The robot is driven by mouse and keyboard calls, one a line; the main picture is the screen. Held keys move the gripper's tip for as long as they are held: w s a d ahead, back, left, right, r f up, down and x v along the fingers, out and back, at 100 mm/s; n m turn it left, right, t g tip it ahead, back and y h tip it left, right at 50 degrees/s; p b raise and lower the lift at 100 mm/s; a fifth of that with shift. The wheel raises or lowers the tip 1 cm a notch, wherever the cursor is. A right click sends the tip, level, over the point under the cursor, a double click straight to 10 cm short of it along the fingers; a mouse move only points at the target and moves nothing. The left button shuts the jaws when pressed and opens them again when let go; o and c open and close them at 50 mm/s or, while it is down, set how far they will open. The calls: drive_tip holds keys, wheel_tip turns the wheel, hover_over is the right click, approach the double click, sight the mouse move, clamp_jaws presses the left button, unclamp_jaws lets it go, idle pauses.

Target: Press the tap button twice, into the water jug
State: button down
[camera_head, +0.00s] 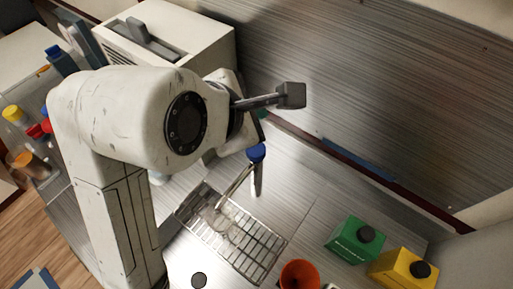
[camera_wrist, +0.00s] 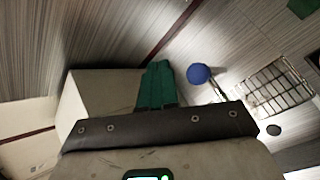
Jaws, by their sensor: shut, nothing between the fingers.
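The tap's round blue button (camera_head: 256,153) tops a metal tap whose spout (camera_head: 235,183) slopes down left over the drain grate. The button also shows in the wrist view (camera_wrist: 199,74), just right of my gripper's fingers. A clear, faint vessel (camera_head: 222,215), apparently the water jug, stands on the grate under the spout; its outline is hard to make out. My gripper (camera_wrist: 157,66) shows its teal fingers shut and empty, with a visible gap to the button in that view.
The drain grate (camera_head: 262,254) is set in the metal counter. A white machine (camera_head: 205,45) stands behind my arm. Green (camera_head: 350,243) and yellow (camera_head: 393,270) boxes and an orange cup (camera_head: 299,274) stand at lower right. Bottles (camera_head: 14,114) crowd the left.

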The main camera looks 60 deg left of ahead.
drive_tip(key=b, duration=0.7)
hover_over(259, 145)
drive_tip(key=s+d, duration=0.1)
drive_tip(key=s, duration=0.1)
wheel_tip(259, 145, down, 6)
drive_tip(key=shift+w+r, duration=0.15)
drive_tip(key=shift+d+f, duration=0.1)
drive_tip(key=shift+f, duration=0.9)
drive_tip(key=shift+f, duration=0.1)
idle(0.3)
drive_tip(key=shift+f+p, duration=0.3)
drive_tip(key=shift+p, duration=0.1)
drive_tip(key=shift+f, duration=0.95)
idle(1.1)
drive_tip(key=shift+r, duration=0.15)
drive_tip(key=shift+r+p, duration=1.25)
drive_tip(key=shift+p, duration=0.15)
wheel_tip(259, 145, up, 5)
drive_tip(key=p, duration=0.6)
